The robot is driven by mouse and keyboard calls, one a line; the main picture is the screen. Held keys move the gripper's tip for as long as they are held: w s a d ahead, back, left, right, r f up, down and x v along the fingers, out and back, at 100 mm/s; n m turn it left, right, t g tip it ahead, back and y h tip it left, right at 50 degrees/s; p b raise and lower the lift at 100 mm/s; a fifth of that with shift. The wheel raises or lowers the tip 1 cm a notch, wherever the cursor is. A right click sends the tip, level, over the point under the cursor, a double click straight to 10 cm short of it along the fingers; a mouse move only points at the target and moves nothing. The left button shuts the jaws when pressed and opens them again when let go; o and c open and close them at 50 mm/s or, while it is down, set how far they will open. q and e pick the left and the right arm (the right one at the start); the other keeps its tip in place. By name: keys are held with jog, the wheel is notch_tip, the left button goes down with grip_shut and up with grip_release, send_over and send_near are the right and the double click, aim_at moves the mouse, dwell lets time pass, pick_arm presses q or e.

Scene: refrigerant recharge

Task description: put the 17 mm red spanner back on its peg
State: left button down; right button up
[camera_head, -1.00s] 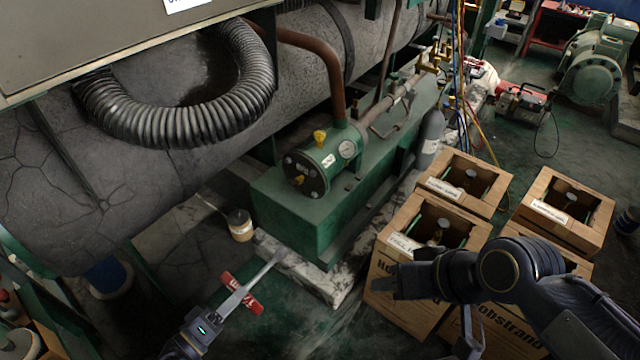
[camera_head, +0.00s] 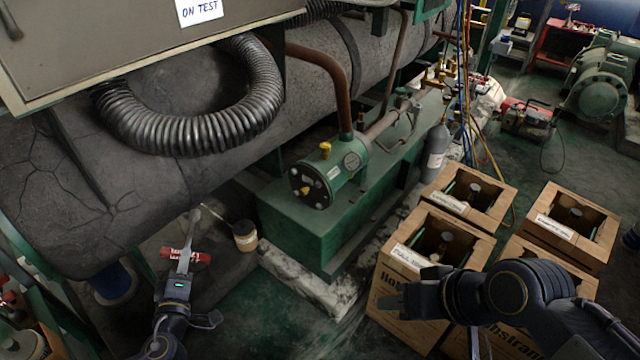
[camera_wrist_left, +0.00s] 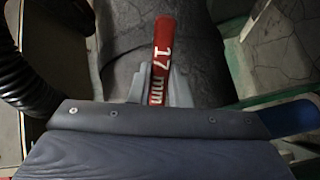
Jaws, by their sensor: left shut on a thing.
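The 17 mm red spanner (camera_head: 201,257) is held off the floor in my left gripper (camera_head: 183,263), at the lower left of the head view. Its red part lies crosswise to the grey fingers, which are shut on it. In the left wrist view the red spanner (camera_wrist_left: 162,52) points up the picture between the fingers (camera_wrist_left: 152,86), with "17 mm" in white on it. I cannot make out any peg in these frames. My right gripper (camera_head: 408,296) is over the front cardboard box; its jaw opening is unclear.
A large dark tank (camera_head: 60,200) lies behind my left gripper, with a ribbed hose (camera_head: 200,132) above. A small tub (camera_head: 245,236) stands just right of the spanner. A green unit (camera_head: 300,225) is mid-view. Open boxes (camera_head: 440,222) stand at the right.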

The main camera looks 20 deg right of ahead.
aim_at(173, 259)
pick_arm(q)
jog(key=shift+w+a+n+y, duration=0.4)
jog(key=shift+a+n+y, duration=0.05)
jog(key=shift+a+y, duration=0.25)
jog(key=shift+w+a+n+y, duration=0.35)
jog(key=shift+a+n+y, duration=0.1)
jog(key=shift+a+y, duration=0.25)
